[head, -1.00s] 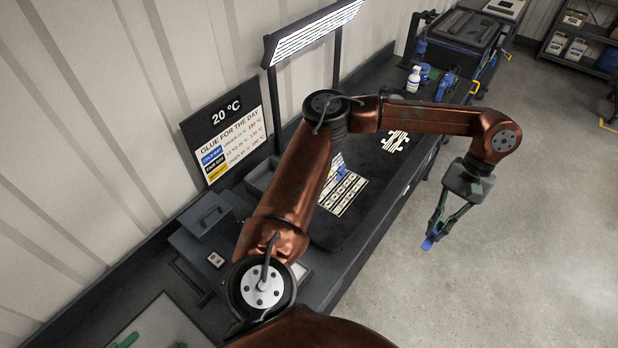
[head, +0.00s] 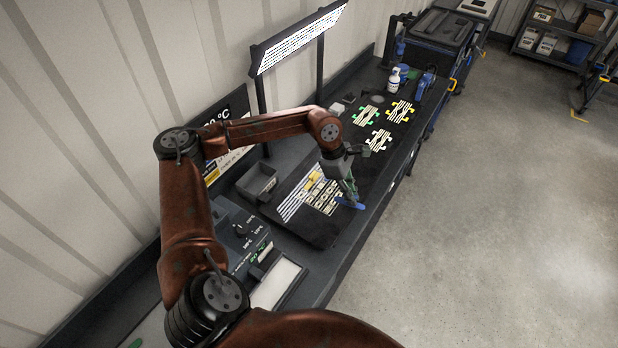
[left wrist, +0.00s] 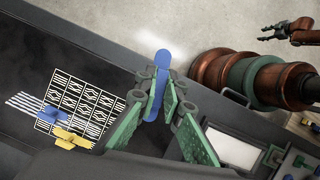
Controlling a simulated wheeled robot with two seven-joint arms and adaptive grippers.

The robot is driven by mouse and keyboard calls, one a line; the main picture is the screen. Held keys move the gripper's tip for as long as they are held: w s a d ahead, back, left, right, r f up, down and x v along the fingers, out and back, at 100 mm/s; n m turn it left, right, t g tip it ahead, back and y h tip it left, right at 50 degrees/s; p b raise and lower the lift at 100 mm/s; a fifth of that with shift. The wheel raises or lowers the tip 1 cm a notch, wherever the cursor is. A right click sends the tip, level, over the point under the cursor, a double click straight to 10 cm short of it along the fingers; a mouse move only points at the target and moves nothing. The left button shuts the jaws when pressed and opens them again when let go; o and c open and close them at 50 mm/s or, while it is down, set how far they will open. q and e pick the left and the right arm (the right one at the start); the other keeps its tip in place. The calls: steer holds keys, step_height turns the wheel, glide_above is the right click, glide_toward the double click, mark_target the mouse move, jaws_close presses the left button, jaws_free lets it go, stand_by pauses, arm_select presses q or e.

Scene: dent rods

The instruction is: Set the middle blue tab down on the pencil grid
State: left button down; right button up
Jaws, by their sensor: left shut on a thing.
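My left gripper (head: 351,190) is shut on a blue tab (left wrist: 161,72). The tab also shows in the head view (head: 349,203), at the near right edge of the pencil grid (head: 325,209). In the left wrist view the grid (left wrist: 88,97) lies left of the held tab, clear of it in the picture. Its height above the mat is hard to tell. A second blue tab (left wrist: 52,115) and a yellow tab (left wrist: 72,138) lie by the grid's lower left edge. A small distant gripper, seemingly my right one (left wrist: 268,33), shows in the left wrist view; its fingers are unclear.
White striped lines (head: 291,205) lie beside the grid on the dark mat. Farther along the bench are several cross-shaped pieces (head: 399,111) and a white bottle (head: 394,78). A grey open bin (head: 257,183) and a lamp (head: 300,38) stand at the wall side.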

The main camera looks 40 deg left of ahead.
arm_select(q)
steer(key=a+f+n+y+p, duration=0.2)
steer(key=a+n, duration=0.4)
steer(key=n, duration=0.5)
steer(key=w+a+f+n+g+y+p, duration=0.1)
steer(key=a+f+n+y, duration=0.3)
steer(key=n, duration=0.7)
steer(key=a+f+n+g+y+p, duration=0.1)
steer(key=a+f+n+y+p, duration=0.2)
steer(key=a+n, duration=0.4)
steer(key=shift+w+a+f+n, duration=0.1)
steer(key=shift+a+f+n, duration=0.05)
steer(key=shift+n, duration=0.6)
steer(key=shift+w+a+f+n, duration=0.1)
steer(key=shift+f+n, duration=0.1)
steer(key=shift+n, duration=0.6)
steer(key=shift+w+a+f+n, duration=0.1)
steer(key=shift+a+f+n, duration=0.05)
steer(key=shift+n, duration=0.6)
steer(key=shift+f+b, duration=1)
steer(key=shift+f, duration=1.35)
steer(key=shift+a, duration=0.2)
